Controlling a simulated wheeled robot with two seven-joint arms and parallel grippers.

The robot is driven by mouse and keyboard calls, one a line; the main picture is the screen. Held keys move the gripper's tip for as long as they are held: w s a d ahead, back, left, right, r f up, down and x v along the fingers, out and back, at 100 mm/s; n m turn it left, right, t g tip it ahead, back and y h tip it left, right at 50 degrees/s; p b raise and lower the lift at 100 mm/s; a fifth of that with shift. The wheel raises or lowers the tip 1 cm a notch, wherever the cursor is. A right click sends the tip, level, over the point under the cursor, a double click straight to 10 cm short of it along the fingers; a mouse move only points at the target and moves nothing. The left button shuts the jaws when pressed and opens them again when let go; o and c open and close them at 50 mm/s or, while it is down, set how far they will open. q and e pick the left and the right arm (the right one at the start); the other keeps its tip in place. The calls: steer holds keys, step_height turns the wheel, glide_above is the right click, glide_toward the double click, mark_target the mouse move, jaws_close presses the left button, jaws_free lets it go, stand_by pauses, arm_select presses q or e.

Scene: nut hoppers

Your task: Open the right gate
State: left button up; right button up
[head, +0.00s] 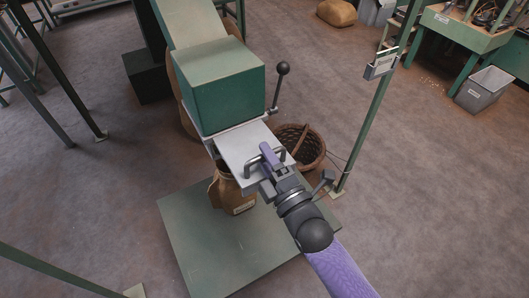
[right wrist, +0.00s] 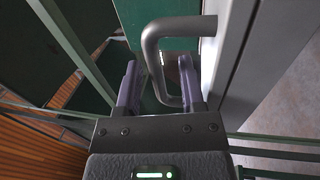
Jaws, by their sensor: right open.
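The gate is a flat pale grey plate (head: 238,146) under the green hopper box (head: 219,86). A dark grey bent-bar handle (head: 252,165) is fixed to its near part; the handle also shows large in the right wrist view (right wrist: 153,60). My right gripper (head: 268,166) is at the handle. In the right wrist view its two purple fingers (right wrist: 159,85) are apart, with the handle bar between them. A gap shows beside the bar, so the jaws are not closed on it. The fingers hide part of the handle in the head view. My left gripper is not in view.
A lever with a dark ball knob (head: 283,69) stands right of the hopper. A brown sack (head: 242,205) sits below the plate on a green platform (head: 196,248). A wicker basket (head: 316,150) and green post (head: 366,118) stand to the right.

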steer(key=p+v, duration=0.1)
steer(key=v, duration=0.8)
steer(key=s+d+f+m+g+h, duration=0.3)
steer(key=f+m+g, duration=0.15)
steer(key=f, duration=0.55)
steer(key=s+d+f+m+g+h, duration=0.25)
steer(key=s+f+m, duration=0.2)
steer(key=f, duration=0.65)
steer(key=s+d+f+m+g+h, duration=0.1)
steer(key=s+d+f+m+g, duration=0.2)
steer(key=s, duration=0.9)
steer(key=s+d+f+m+g+h, duration=0.2)
steer(key=s+d+f+m+g, duration=0.1)
steer(key=s+f+m+g, duration=0.4)
steer(key=s+f+m, duration=0.1)
steer(key=s+f, duration=0.2)
steer(key=s, duration=0.1)
steer(key=shift+s+g, duration=0.35)
steer(key=shift+g, duration=0.05)
